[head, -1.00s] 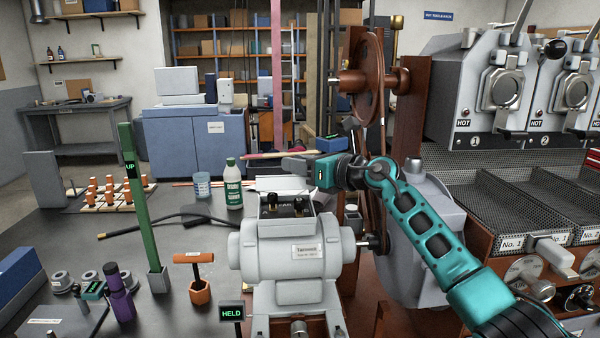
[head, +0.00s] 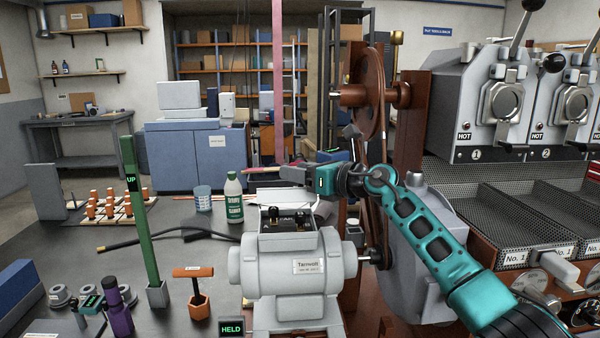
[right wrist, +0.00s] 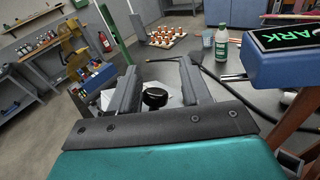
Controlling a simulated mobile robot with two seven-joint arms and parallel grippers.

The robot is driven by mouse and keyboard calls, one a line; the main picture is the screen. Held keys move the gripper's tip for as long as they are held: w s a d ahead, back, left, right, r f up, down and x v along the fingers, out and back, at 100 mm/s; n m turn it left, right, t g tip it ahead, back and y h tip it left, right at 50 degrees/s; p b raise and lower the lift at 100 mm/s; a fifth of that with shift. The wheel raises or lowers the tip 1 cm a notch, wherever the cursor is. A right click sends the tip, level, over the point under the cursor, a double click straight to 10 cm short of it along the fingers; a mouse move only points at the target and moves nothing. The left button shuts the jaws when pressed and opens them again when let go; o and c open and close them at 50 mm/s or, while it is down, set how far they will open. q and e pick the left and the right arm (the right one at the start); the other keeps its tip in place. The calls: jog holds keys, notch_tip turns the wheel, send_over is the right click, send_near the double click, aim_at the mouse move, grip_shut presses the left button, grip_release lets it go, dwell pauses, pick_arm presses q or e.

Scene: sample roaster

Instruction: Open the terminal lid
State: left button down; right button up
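The grey motor (head: 305,265) stands on the bench at centre, with a terminal box (head: 290,238) on top. The box looks open at the top, with dark terminal posts (head: 287,218) showing inside. A pale panel (head: 285,198) stands up behind it; it looks like the lid, but its hinge is not clear. My right gripper (head: 288,173) is just above and behind this panel. In the right wrist view its fingers (right wrist: 158,88) are apart, with a black round knob (right wrist: 154,97) over a pale surface between or beyond them; contact cannot be told. My left gripper is not in view.
A green and white bottle (head: 233,198) and a clear beaker (head: 203,199) stand left of the panel. A green UP post (head: 145,220), orange T-handle tool (head: 196,290) and HELD sign (head: 231,328) are in front left. A belt wheel (head: 368,92) rises at right.

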jog(key=shift+s, duration=0.1)
jog(key=shift+s+d, duration=0.35)
jog(key=shift+d, duration=0.1)
jog(key=v, duration=1.1)
jog(key=shift+s+d, duration=0.25)
jog(key=shift+s, duration=0.05)
